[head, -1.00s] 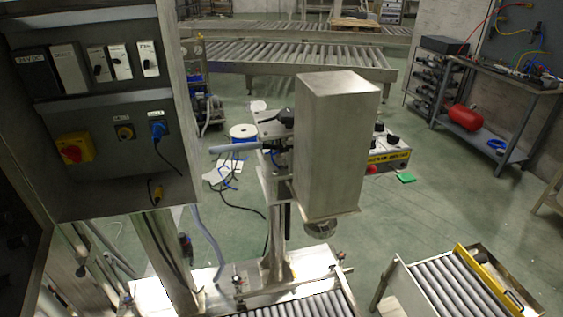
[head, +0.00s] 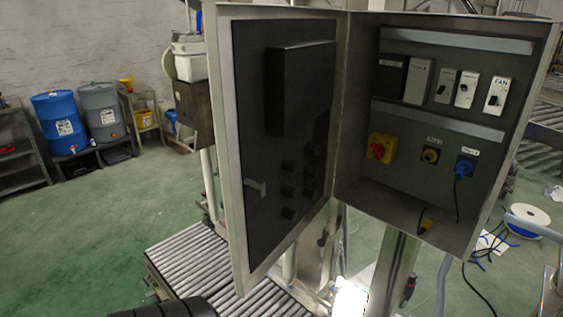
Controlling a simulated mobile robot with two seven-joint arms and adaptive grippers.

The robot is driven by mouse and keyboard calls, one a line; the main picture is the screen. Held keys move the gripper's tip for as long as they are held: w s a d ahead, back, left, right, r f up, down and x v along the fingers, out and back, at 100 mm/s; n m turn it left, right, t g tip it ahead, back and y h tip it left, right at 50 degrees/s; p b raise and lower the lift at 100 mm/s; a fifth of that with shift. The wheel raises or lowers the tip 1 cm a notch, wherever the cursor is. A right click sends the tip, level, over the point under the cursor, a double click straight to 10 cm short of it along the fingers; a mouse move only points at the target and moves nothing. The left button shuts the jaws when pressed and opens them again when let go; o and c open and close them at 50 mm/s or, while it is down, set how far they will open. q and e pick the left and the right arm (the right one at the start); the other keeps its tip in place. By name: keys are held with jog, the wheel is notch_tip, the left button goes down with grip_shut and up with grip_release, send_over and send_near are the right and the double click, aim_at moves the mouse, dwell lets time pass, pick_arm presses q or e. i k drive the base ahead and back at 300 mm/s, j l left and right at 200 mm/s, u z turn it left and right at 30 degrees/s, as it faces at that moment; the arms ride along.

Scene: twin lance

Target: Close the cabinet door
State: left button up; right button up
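The grey metal cabinet (head: 447,110) stands right of centre in the head view with its inside exposed. Its door (head: 228,150) hangs open to the left, hinged on the cabinet's left side. The door's dark inner face, with a raised black box and several small dark knobs, is turned toward me. The door's outer face is hidden. Neither gripper's fingers show. A dark ribbed piece at the bottom edge may be part of my arm.
Inside the cabinet are switches, a yellow-red rotary switch (head: 382,148) and a blue plug (head: 464,168) with a cable. A roller conveyor (head: 185,262) runs below the door. Blue (head: 61,124) and grey (head: 103,112) barrels stand at the back left. Green floor is open on the left.

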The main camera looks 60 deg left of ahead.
aim_at(276, 72)
jog(key=u, duration=2.1)
